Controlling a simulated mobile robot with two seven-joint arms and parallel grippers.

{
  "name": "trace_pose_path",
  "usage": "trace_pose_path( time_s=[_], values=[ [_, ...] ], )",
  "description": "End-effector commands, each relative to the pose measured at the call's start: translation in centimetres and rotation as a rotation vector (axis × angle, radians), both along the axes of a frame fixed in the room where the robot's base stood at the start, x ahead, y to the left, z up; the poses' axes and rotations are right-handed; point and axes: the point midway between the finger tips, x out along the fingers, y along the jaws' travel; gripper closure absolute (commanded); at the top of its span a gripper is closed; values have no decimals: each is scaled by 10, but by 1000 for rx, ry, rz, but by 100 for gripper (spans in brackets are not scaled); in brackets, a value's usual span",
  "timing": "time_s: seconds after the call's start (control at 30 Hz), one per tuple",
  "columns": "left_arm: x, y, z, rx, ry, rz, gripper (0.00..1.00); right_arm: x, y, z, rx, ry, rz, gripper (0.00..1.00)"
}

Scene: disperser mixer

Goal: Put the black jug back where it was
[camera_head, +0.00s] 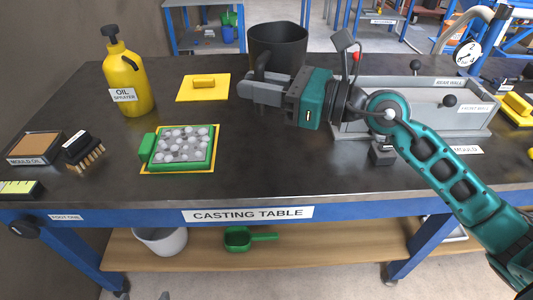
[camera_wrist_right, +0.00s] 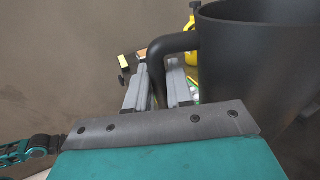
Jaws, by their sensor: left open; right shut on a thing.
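The black jug (camera_head: 278,42) is at the back middle of the casting table in the head view, upright, its handle toward me. My right gripper (camera_head: 262,88) reaches in from the right and is shut on the jug's handle. In the right wrist view the jug (camera_wrist_right: 262,65) fills the right side, and its handle passes between the fingers of the right gripper (camera_wrist_right: 160,80). The gripper hides the jug's lower part, so I cannot tell whether its base touches the table.
A yellow mat (camera_head: 203,87) lies left of the jug, with a yellow oil sprayer (camera_head: 127,82) beyond it. A green tray of pale balls (camera_head: 182,147) is nearer. A grey mould box (camera_head: 415,112) stands right. The front middle of the table (camera_head: 265,165) is clear.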

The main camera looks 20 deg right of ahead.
Motion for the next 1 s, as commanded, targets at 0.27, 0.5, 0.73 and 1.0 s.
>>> trace_pose_path(
  time_s=[0.27, 0.5, 0.73, 1.0],
  values=[
    [7, -17, -9, -29, -11, -27, 22, 0, 0, -69, 3, -4, -2, 100],
    [14, -18, -7, -28, -29, -34, 22, 0, 0, -88, 1, -7, -2, 100],
    [14, -16, -25, -25, -29, -35, 22, 0, 0, -125, 3, -3, -2, 100],
    [11, -16, -35, -24, -21, -33, 22, 1, 0, -143, 1, -8, -1, 100]
  ],
)
